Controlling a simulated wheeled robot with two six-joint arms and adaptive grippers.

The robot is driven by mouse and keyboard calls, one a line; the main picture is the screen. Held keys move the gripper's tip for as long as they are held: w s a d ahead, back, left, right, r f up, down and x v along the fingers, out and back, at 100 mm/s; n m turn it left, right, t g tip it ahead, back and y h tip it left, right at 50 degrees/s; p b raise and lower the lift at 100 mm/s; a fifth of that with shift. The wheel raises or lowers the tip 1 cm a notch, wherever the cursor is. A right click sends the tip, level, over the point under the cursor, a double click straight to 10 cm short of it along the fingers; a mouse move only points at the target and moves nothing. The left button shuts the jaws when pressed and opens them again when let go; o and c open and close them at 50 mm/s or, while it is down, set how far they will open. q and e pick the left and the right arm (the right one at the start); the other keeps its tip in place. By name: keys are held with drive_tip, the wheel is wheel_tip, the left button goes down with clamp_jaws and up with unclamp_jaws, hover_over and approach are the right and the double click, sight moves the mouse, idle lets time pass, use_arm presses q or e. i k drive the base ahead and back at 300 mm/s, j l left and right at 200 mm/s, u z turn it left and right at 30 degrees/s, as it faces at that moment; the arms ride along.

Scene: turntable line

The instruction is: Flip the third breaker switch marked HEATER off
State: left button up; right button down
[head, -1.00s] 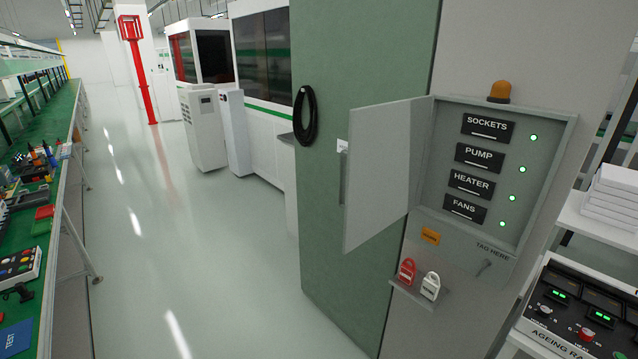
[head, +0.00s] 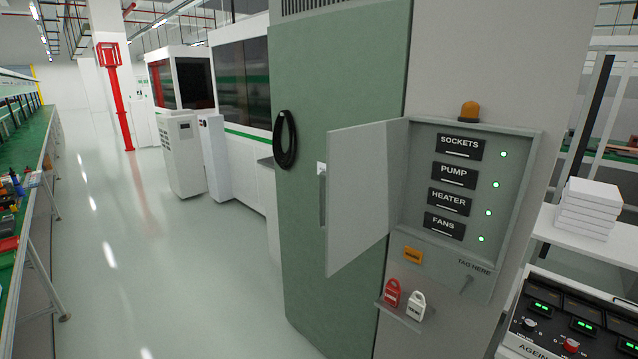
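The breaker panel (head: 413,225) is mounted on a grey wall face at the right, its door (head: 358,195) swung open to the left. Inside is a column of black labelled breakers: SOCKETS (head: 459,147), PUMP (head: 454,174), HEATER (head: 449,201) and FANS (head: 444,226). HEATER is third from the top. A green light (head: 488,213) is lit beside HEATER, and each other breaker also has a lit green light. The exact position of the switch levers is too small to tell. Neither of my grippers is in view.
Red (head: 391,294) and white (head: 416,305) lockout tags sit on a small ledge below the panel. An orange beacon (head: 469,112) tops it. A control console (head: 570,325) stands at lower right, a green-topped bench (head: 38,150) at left. The floor between is clear.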

sight(456, 203)
drive_tip(key=i+j+z, duration=0.1)
drive_tip(key=z, duration=0.4)
drive_tip(key=i+j+z, duration=0.1)
drive_tip(key=z, duration=0.35)
drive_tip(key=j+z, duration=0.15)
drive_tip(key=z, duration=0.35)
drive_tip(key=i+j+z, duration=0.2)
drive_tip(key=j+z, duration=0.15)
drive_tip(key=j, duration=0.9)
drive_tip(key=j+z, duration=0.3)
drive_tip(key=j, duration=0.9)
drive_tip(key=i+l, duration=0.35)
drive_tip(key=l, duration=0.1)
